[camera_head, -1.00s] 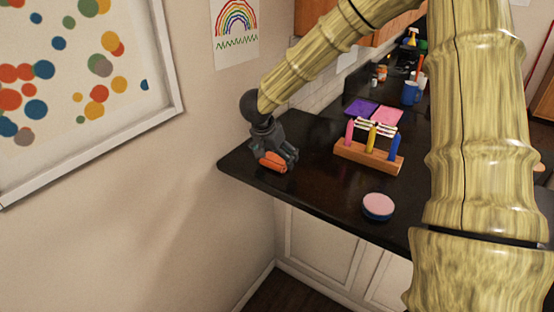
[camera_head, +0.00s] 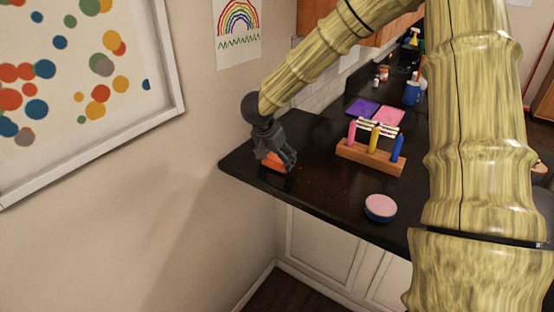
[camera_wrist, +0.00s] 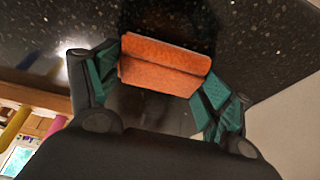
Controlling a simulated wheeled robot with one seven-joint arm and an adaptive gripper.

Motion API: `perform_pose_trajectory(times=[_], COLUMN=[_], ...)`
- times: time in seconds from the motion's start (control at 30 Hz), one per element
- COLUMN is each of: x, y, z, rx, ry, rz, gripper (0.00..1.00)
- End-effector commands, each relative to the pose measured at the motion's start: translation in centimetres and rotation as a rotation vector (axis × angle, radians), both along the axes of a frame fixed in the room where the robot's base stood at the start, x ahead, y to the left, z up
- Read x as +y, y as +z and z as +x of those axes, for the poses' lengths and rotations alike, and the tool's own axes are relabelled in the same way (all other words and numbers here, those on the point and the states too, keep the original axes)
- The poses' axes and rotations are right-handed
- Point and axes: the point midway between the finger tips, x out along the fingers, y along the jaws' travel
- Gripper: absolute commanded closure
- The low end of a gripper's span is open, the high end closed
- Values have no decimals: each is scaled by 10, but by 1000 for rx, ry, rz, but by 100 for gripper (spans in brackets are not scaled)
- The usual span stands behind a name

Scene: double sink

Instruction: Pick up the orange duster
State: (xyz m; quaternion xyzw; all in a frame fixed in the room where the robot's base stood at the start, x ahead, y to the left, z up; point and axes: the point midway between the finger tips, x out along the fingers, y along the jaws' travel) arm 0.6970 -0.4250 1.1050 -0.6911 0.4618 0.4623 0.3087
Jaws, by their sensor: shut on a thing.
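The orange duster (camera_head: 273,163) is a small orange block at the left end of the dark counter, partly hidden by my gripper (camera_head: 278,163) in the head view. In the wrist view the orange duster (camera_wrist: 163,66) lies between the two teal-padded fingers of my gripper (camera_wrist: 162,80), one at each end of it. The fingers are shut on it. The duster is at or close to the dark speckled counter surface; I cannot tell whether it touches it.
A wooden holder (camera_head: 370,158) with pink, yellow and blue upright pieces stands right of my gripper. A round pink-topped item (camera_head: 380,206) lies near the front edge of the counter (camera_head: 322,190). Purple (camera_head: 362,108) and pink (camera_head: 388,116) squares lie farther back. The wall is close on the left.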

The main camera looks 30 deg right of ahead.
Motion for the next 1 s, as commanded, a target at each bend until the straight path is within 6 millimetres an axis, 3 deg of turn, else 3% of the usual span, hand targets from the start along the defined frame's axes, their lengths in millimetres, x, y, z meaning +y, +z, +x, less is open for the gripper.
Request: perform_pose_trajectory(times=[0.33,1.0], x=[0,42], y=[32,43], z=[1,-117], rx=[-5,-2], ry=[0,1], rz=[1,0], gripper=[35,35])
